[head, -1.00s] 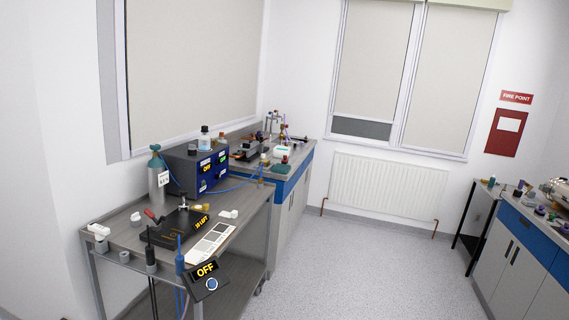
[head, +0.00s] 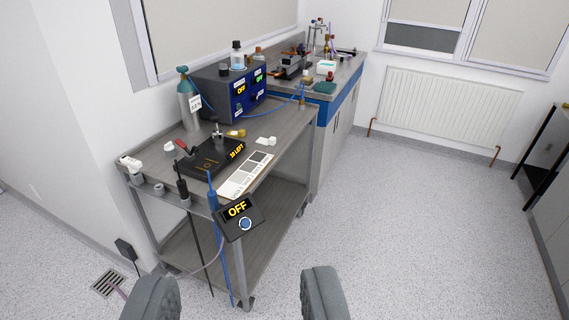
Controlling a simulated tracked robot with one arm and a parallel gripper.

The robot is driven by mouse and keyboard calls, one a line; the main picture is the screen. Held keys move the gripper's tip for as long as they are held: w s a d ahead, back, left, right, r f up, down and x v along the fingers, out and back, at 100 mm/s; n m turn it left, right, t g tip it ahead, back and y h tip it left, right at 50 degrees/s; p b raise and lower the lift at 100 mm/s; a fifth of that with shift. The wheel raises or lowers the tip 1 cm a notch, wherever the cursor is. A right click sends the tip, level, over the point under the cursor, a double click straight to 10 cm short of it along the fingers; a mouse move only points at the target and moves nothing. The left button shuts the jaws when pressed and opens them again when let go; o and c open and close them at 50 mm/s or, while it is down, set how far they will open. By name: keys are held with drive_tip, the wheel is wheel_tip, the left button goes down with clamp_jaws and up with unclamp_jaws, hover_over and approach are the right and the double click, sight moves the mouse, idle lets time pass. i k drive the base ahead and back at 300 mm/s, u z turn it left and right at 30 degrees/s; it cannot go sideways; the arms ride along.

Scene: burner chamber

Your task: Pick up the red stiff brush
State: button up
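No red stiff brush can be made out for certain. A small red-handled item (head: 180,145) shows at the left end of a black device on the grey cart (head: 285,140); it is too small to tell whether it is a brush or a lever. My gripper (head: 237,290) shows at the bottom edge as two grey fingers set wide apart. It is open with nothing between the fingers, over the floor in front of the cart.
The cart carries a gas cylinder (head: 189,103), a blue control box (head: 232,93), the black device (head: 212,157) and a grey-shaded card (head: 246,174). An OFF switch box (head: 240,216) hangs at its front. A blue bench (head: 345,95) stands behind.

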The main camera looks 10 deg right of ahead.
sight(330, 78)
drive_tip(key=z, duration=0.55)
drive_tip(key=i, duration=1.3)
drive_tip(key=z, duration=0.85)
drive_tip(key=i, duration=3.8)
drive_tip(key=u, duration=0.85)
drive_tip(key=i, duration=1.15)
drive_tip(key=u, duration=1.1)
drive_tip(key=i, duration=0.65)
drive_tip(key=u, duration=0.25)
drive_tip(key=k, duration=0.9)
drive_tip(key=u, duration=0.1)
